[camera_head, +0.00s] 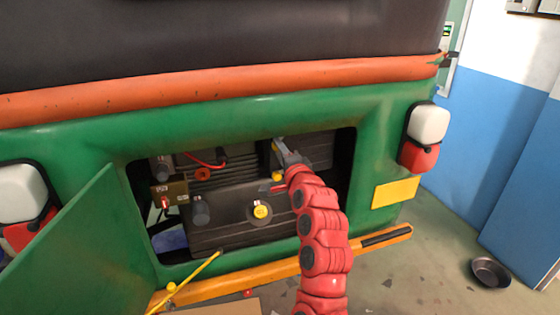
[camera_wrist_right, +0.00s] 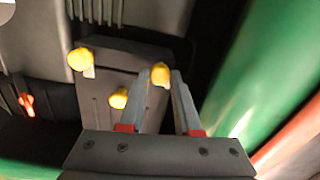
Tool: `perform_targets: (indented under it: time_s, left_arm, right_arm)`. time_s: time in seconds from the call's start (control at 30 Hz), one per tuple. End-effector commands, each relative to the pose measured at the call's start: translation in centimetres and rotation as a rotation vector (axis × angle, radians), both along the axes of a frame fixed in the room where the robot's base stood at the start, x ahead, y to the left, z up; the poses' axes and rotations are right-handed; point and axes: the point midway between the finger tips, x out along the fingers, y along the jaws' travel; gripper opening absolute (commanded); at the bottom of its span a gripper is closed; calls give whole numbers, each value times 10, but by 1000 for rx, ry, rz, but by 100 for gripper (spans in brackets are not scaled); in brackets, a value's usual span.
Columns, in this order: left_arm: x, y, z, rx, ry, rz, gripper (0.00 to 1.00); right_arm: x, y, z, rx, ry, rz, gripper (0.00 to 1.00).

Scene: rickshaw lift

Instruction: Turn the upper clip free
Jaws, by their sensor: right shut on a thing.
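My right gripper (camera_head: 281,147) reaches into the open bay at the back of the green rickshaw, at the bay's upper right. In the wrist view its two fingers (camera_wrist_right: 166,82) are shut on a yellow clip (camera_wrist_right: 160,72), which I take as the upper clip. In the head view the fingers hide this clip. Two other yellow knobs show in the wrist view, one at the left (camera_wrist_right: 80,60) and one lower (camera_wrist_right: 118,98). In the head view one yellow knob (camera_head: 277,176) sits just below the fingers. My left gripper is not in view.
A dark box with a round yellow cap (camera_head: 261,212) fills the lower bay. The green flap (camera_head: 88,252) hangs open at the left. A yellow bar (camera_head: 245,284) runs below the bay, with a thin yellow rod (camera_head: 190,276) before it. A metal bowl (camera_head: 491,272) lies on the floor.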

Motion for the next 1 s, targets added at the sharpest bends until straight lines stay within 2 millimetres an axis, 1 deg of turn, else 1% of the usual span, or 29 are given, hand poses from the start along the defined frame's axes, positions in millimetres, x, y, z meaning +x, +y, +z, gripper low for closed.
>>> perform_targets:
  time_s: [0.03, 0.6, 0.8, 1.0]
  left_arm:
    - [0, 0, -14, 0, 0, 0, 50]
    - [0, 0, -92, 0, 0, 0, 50]
    - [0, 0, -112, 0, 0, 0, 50]
    - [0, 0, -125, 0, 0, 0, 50]
  right_arm:
    - [0, 1, -7, -43, -15, 2, 0]
    - [0, 1, -8, -544, -176, 0, 0]
    - [0, 1, -6, -681, -220, 0, 0]
    - [0, 1, -5, -772, -247, 2, 0]
